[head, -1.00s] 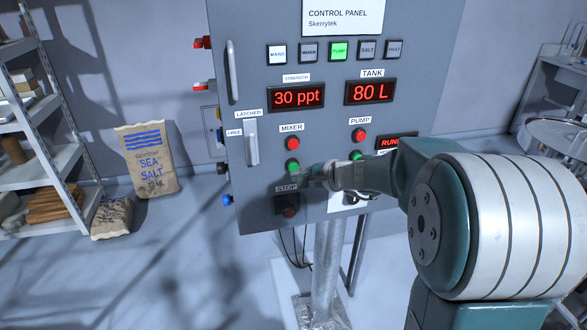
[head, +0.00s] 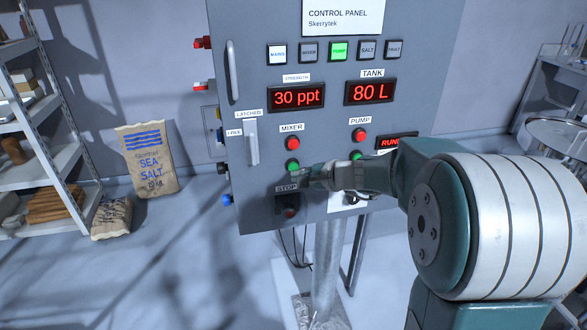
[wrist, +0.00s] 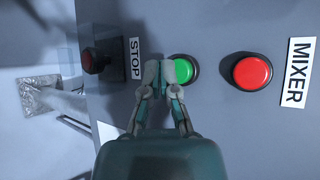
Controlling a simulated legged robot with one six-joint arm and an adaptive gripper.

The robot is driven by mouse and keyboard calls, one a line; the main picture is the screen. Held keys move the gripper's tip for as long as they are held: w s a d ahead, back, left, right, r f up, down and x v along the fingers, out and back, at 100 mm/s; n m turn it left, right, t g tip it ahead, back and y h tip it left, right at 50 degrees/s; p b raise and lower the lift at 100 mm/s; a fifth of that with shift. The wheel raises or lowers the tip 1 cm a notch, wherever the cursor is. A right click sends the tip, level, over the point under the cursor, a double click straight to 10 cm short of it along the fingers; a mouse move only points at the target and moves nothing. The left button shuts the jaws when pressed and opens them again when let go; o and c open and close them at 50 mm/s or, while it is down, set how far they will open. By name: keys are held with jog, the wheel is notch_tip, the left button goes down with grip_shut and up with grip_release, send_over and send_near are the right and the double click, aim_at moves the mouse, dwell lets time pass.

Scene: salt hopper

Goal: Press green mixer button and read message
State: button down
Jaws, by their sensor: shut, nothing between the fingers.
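The green mixer button (head: 292,165) is on the control panel (head: 262,30), below the red mixer button (head: 292,143) and the MIXER label. In the wrist view the green button (wrist: 183,70) is partly hidden behind my fingertips. My gripper (wrist: 162,68) is shut and empty, its tips overlapping the green button's edge in the picture. I cannot tell whether they touch it. In the head view my gripper (head: 298,177) is just below the green button. The MIXER lamp (head: 309,52) is unlit and the PUMP lamp (head: 339,51) glows green. The displays read "30 ppt" (head: 296,97) and "80 L" (head: 370,92).
A stop button (head: 290,212) is below my gripper. The red pump button (head: 359,135) is to the right, above a partly hidden green one. A display (head: 395,142) shows "RUN", its end hidden by my arm. Sea salt sacks (head: 148,160) and shelves stand at left.

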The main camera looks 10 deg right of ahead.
jog(key=shift+w, duration=0.1)
jog(key=shift+w, duration=0.3)
jog(key=shift+w, duration=0.5)
dwell(0.8)
jog(key=shift+s, duration=0.95)
jog(key=s, duration=0.5)
jog(key=shift+r, duration=0.1)
dwell(0.5)
